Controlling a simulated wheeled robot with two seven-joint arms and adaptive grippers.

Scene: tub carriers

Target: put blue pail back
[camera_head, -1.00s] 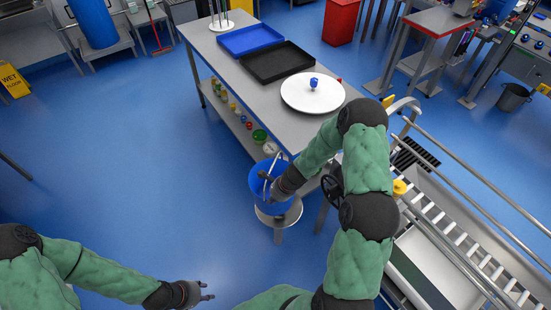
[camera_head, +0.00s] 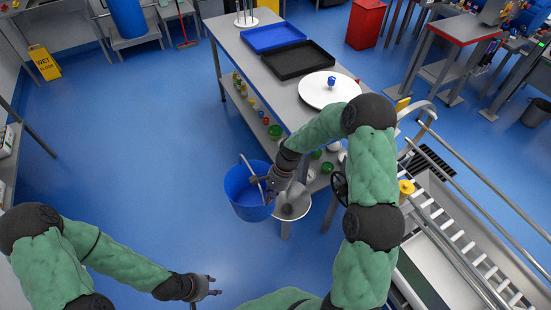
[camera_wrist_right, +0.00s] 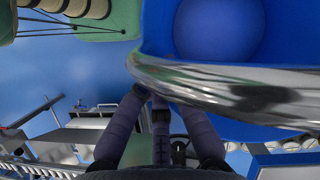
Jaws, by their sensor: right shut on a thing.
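The blue pail (camera_head: 245,197) hangs upright in the middle of the head view, beside the left side of a round metal stand (camera_head: 293,207). My right gripper (camera_head: 267,184) is shut on the pail's metal handle. In the right wrist view the fingers (camera_wrist_right: 160,108) close at the thick shiny handle (camera_wrist_right: 225,88), with the pail's blue inside (camera_wrist_right: 285,35) behind it. The pail's underside is hidden. My left gripper (camera_head: 212,288) is low in the head view, empty, with its fingers apart, away from the pail.
A long grey table (camera_head: 262,72) holds a blue tray (camera_head: 272,38), a black tray (camera_head: 297,65) and a white round plate (camera_head: 318,97). Several small items are on its lower shelf. A roller conveyor (camera_head: 460,240) is at the right. The blue floor (camera_head: 150,140) left of the pail is clear.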

